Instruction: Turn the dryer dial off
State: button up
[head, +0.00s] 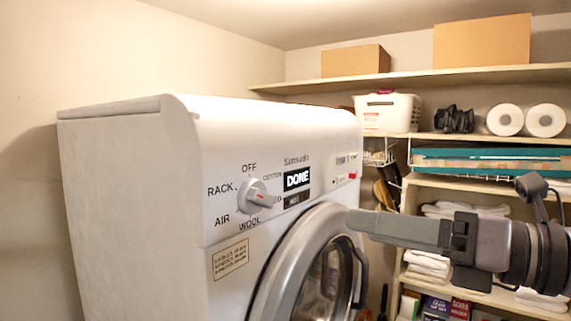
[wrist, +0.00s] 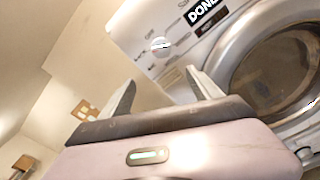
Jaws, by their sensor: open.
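The white dryer (head: 285,135) fills the middle of the head view, its front facing right. Its round dial (head: 256,194) has labels around it, with OFF at the top. The dial's grip carries a reddish mark at its right end, toward a partly hidden label, away from OFF. The dial also shows in the wrist view (wrist: 159,46), beyond the fingertips. A small display reads DONE (head: 297,179). My gripper (head: 352,221) is right of the dial, in front of the round door, apart from the dial. In the wrist view its two fingers (wrist: 162,88) are spread and empty.
The dryer's round door (head: 282,268) lies below the dial, behind my gripper. Shelves at right hold a white basket (head: 388,112), paper rolls (head: 545,120), folded towels (head: 428,264) and cardboard boxes (head: 482,41). A bare wall (head: 30,150) is at left.

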aim_at(266, 200)
jog(key=p+x, duration=0.1)
jog(key=x, duration=0.5)
jog(key=p+x, duration=0.1)
jog(key=x, duration=0.4)
jog(key=w+p+x, duration=0.1)
jog(key=x, duration=0.5)
jog(key=shift+w+d+r, duration=0.15)
jog(key=shift+w+r, duration=0.1)
jog(key=shift+r, duration=0.1)
jog(key=shift+s, duration=0.1)
jog(key=c, duration=1.4)
